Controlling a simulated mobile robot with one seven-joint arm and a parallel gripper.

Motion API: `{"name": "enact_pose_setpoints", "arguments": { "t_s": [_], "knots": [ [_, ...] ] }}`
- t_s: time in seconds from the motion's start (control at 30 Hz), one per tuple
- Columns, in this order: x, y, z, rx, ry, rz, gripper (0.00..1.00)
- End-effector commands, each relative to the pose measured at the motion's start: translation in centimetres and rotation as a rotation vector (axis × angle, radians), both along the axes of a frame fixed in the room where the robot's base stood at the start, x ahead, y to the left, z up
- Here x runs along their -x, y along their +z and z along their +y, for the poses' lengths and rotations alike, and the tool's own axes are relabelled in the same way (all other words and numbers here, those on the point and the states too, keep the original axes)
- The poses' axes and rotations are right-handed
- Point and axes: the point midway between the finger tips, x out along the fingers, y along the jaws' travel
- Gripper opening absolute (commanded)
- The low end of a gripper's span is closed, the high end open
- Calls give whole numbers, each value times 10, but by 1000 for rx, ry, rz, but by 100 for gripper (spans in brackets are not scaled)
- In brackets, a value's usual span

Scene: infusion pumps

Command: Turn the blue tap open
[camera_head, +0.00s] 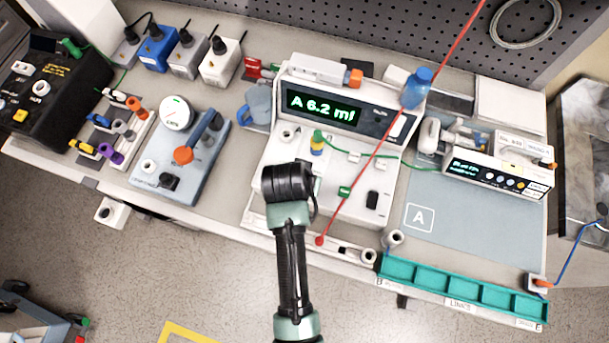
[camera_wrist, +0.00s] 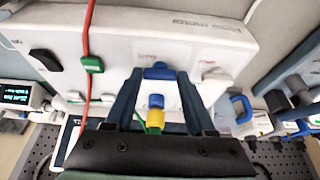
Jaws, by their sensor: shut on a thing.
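The blue tap (camera_wrist: 160,71) shows in the wrist view on the white face of the metering unit (camera_wrist: 215,45). My gripper (camera_wrist: 160,76) has its two fingers on either side of the tap, closed on it. In the head view my gripper (camera_head: 288,182) is over the front left of the white unit (camera_head: 350,205) and hides the tap. The tap's bar lies roughly crosswise in the wrist view; whether it is open or shut I cannot tell. A blue and yellow fitting (camera_wrist: 155,112) shows between the fingers, nearer the wrist.
A red line (camera_head: 378,146) runs across the unit through a green clip (camera_head: 345,191). A display (camera_head: 323,107) reads "A 6.2 ml". A grey gauge box (camera_head: 180,155) stands left, a second pump (camera_head: 495,170) right. A teal tray (camera_head: 462,290) lies along the front edge.

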Motion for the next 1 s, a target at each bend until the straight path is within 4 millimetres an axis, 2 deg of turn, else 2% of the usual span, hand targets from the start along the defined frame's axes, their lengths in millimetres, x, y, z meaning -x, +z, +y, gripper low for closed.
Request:
{"name": "enact_pose_setpoints", "arguments": {
  "t_s": [0.03,0.13,0.37,0.57,1.0],
  "knots": [
    [0,0,0,0,0,0,17],
    [0,0,0,0,0,0,0],
    [0,1,0,0,18,1,0],
    [1,2,-2,0,100,2,0],
    [0,3,-6,-1,468,-2,0]
  ]
}}
